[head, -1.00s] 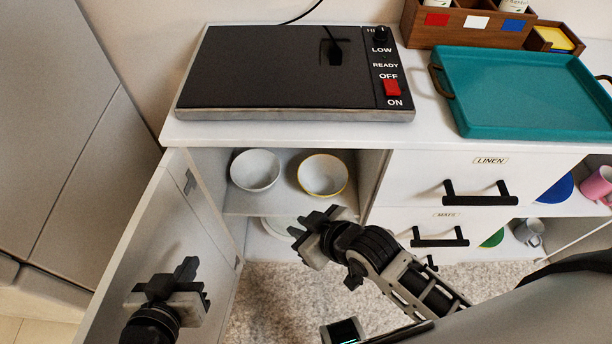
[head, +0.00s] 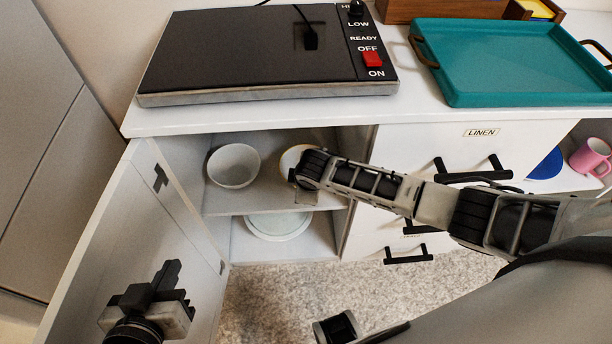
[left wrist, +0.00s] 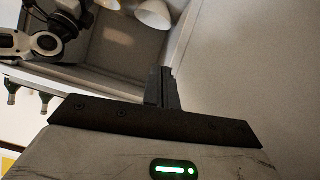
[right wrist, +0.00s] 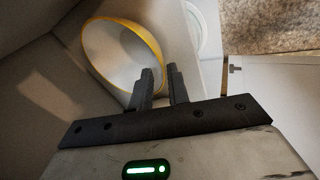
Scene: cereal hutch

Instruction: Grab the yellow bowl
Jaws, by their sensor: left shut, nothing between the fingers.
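The yellow bowl (head: 289,160), white inside with a yellow rim, stands on the upper shelf of the open cabinet, partly covered by my right arm in the head view. In the right wrist view the yellow bowl (right wrist: 115,55) is close ahead. My right gripper (right wrist: 160,70) is open, its fingertips at the near rim; the rim appears to run between them, but contact cannot be told. In the head view it is mostly hidden by its own arm. My left gripper (head: 168,275) is shut and empty, low by the open door, away from the bowl.
A white bowl (head: 234,166) stands left of the yellow bowl. White plates (head: 278,226) lie on the lower shelf. The cabinet door (head: 150,215) is open on the left. Drawers with black handles (head: 470,172) are to the right. A hotplate (head: 260,50) and teal tray (head: 515,60) are on top.

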